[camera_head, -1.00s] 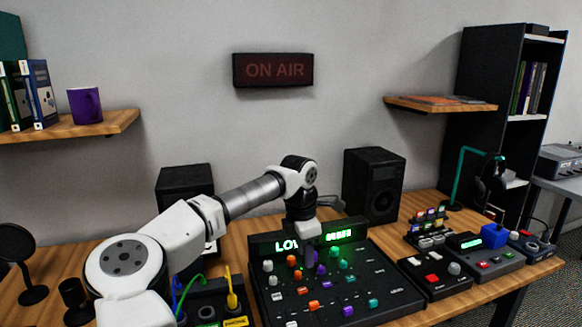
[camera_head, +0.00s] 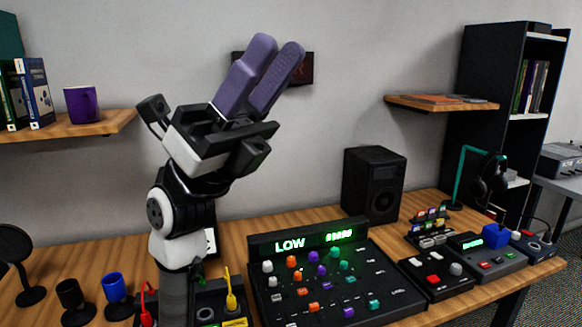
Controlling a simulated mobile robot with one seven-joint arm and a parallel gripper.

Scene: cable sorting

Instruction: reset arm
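My gripper (camera_head: 276,62) is raised well above the desk, in the left middle of the view, with its two purple fingers pointing up and to the right. The fingers are empty. They lie close together at the tips with a narrow dark gap between them, and how far they are parted is hard to judge. My arm rises from the front of the desk, left of the mixer console (camera_head: 319,282). The gripper hides most of the wall sign (camera_head: 304,68). The console display reads LOW, with green bars beside it.
A speaker (camera_head: 373,185), shelves and small devices (camera_head: 434,275) are at right.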

